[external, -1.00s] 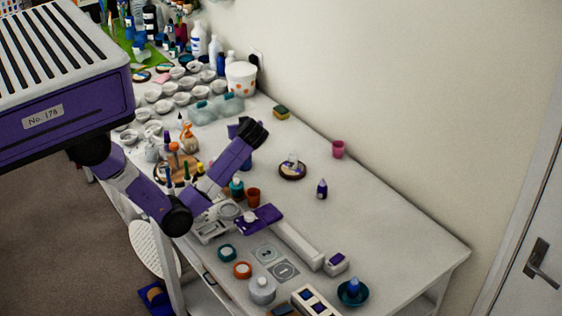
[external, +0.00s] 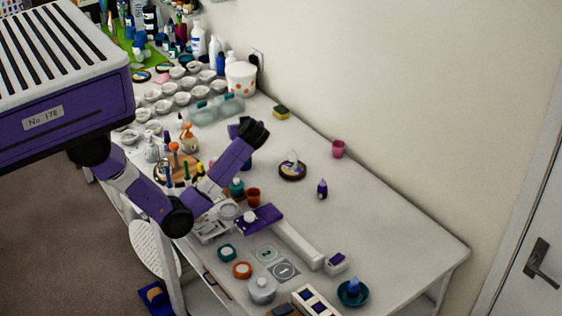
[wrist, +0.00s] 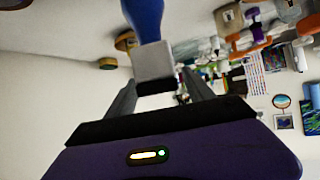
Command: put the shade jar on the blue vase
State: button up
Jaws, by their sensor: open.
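My gripper (wrist: 158,80) is open in the wrist view, one finger on each side of a grey block-like end (wrist: 155,66). This end joins a blue body (wrist: 145,15) that runs out of the top of the picture. I cannot tell whether the fingers touch it, or whether it is the shade jar or the blue vase. In the external view my folded arm hides most of the gripper, and a dark blue piece (external: 247,163) shows beside my arm. A small blue vessel (external: 353,287) stands in a teal dish at the front right. I cannot identify the shade jar for certain.
A round dark-rimmed dish (external: 292,171) holds a pale piece. A small purple bottle (external: 322,189) and a pink cup (external: 338,149) stand nearby. Several bottles and white cups crowd the far left. The table's right side is mostly clear beside the wall.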

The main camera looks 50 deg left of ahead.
jog(key=b+v, duration=0.1)
jog(key=v, duration=0.9)
jog(key=shift+s+d+b, duration=0.15)
jog(key=shift+d+b, duration=0.1)
jog(key=shift+b, duration=0.05)
jog(key=shift+r, duration=0.1)
